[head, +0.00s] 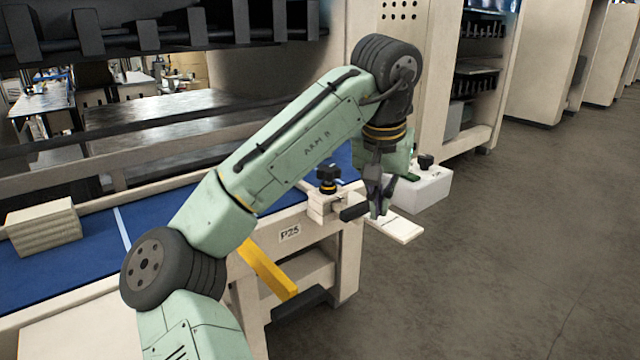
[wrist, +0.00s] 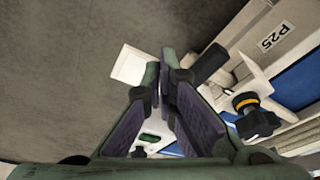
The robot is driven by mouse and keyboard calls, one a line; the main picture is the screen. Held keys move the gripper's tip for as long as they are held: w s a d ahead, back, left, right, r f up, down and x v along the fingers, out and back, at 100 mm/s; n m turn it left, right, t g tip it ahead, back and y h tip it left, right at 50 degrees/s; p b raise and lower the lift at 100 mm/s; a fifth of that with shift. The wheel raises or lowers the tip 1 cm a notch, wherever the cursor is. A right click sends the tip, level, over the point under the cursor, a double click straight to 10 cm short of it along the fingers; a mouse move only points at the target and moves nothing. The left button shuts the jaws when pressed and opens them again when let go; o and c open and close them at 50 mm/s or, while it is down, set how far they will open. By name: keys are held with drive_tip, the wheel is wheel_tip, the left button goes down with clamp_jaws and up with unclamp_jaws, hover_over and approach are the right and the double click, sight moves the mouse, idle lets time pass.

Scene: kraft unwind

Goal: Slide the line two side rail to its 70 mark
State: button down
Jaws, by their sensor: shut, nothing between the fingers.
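A pale clamp block with a black knob (head: 328,175) over a yellow ring sits at the end of the blue-topped bench; the knob also shows in the wrist view (wrist: 257,117). A black bar handle (head: 353,212) sticks out beside this block and shows in the wrist view (wrist: 210,62). My gripper (head: 378,208) is shut and empty, pointing down just right of the handle; I see no contact. In the wrist view its fingers (wrist: 165,80) fill the middle. No rail scale or 70 mark is readable, and I cannot tell which part is line two.
A white block (head: 425,190) with a second black knob (head: 425,161) stands behind my gripper. A white plate (head: 400,229) juts out below it. The bench front carries a P25 label (head: 290,233). A block stack (head: 43,228) lies on the blue surface. Floor at right is clear.

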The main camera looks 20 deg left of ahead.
drive_tip(key=v, duration=0.2)
drive_tip(key=w+v, duration=0.1)
drive_tip(key=v, duration=0.2)
drive_tip(key=shift+w, duration=0.1)
idle(0.5)
